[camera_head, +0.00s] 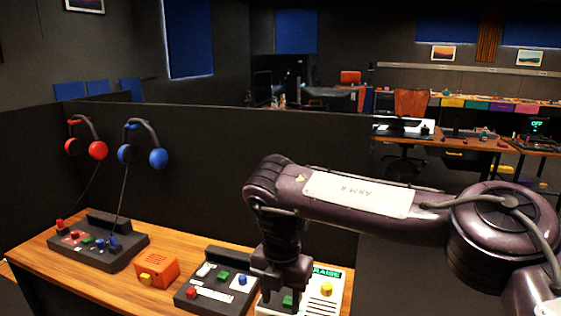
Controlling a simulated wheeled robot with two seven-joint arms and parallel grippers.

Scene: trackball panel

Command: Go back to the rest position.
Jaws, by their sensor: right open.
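My right arm comes in from the right, and its gripper (288,290) points down over the white panel (335,287) at the right end of the wooden desk. The gripper is open, with its fingertips close to a green button on that panel; I cannot tell whether they touch it. A yellow knob (326,289) sits on the panel to the right of the gripper. The gripper and forearm hide part of the panel. My left gripper is not in view.
A dark control panel (212,279), an orange box (157,271) and a larger dark console (98,241) stand on the desk (187,238). Red headphones (98,150) and blue headphones (158,158) hang on the dark partition (215,140) behind.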

